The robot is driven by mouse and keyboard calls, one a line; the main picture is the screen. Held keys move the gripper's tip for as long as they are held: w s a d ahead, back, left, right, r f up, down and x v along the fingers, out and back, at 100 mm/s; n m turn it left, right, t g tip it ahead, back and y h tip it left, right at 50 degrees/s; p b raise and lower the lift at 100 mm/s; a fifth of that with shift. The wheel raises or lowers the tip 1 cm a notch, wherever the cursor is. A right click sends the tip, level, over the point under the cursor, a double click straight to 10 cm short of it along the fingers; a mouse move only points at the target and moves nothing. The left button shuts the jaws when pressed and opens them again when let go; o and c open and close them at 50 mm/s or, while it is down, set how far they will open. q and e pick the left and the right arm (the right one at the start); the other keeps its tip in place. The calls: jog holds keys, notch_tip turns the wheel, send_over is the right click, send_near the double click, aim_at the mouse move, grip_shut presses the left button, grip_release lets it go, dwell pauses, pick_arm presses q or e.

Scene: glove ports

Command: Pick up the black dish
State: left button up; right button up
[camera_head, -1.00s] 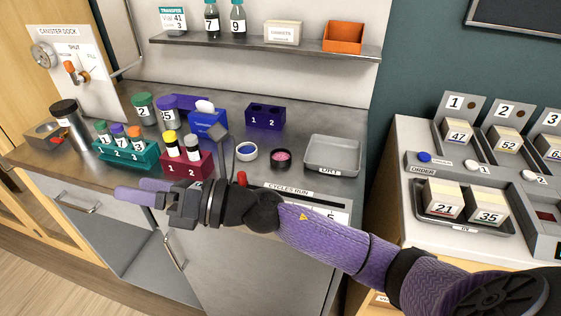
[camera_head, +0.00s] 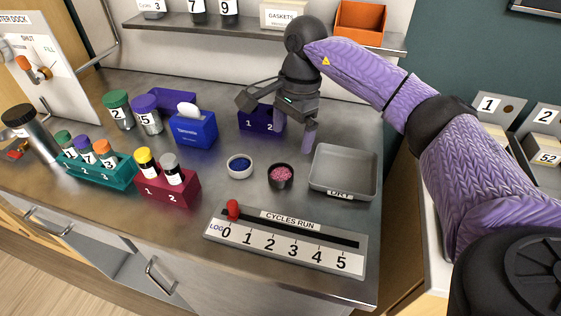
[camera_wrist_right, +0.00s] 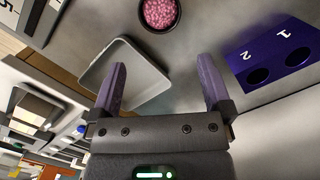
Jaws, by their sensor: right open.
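The black dish (camera_head: 280,176) is a small round dish holding pink beads. It stands on the steel counter between a white dish and the grey tray. It also shows at the top of the right wrist view (camera_wrist_right: 160,14). My right gripper (camera_head: 294,137) is open and empty, above the counter behind the dish and in front of the dark blue block. Its two purple fingers are apart in the right wrist view (camera_wrist_right: 164,88), with the dish beyond their tips. My left gripper is not in view.
A white dish (camera_head: 239,166) with blue contents stands left of the black dish. The grey tray (camera_head: 343,191) is close on its right. The dark blue two-hole block (camera_head: 255,119) stands behind. The cycles slider board (camera_head: 290,252) lies in front.

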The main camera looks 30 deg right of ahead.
aim_at(280, 178)
jog(key=f, duration=0.3)
jog(key=a+f+b, duration=0.1)
jog(key=f, duration=0.2)
jog(key=a+f+b, duration=0.1)
jog(key=f, duration=0.2)
jog(key=shift+s+a, duration=0.15)
jog(key=shift+a, duration=0.1)
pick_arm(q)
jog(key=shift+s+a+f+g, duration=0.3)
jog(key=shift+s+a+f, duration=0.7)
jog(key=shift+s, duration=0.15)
pick_arm(e)
jog(key=shift+r, duration=0.15)
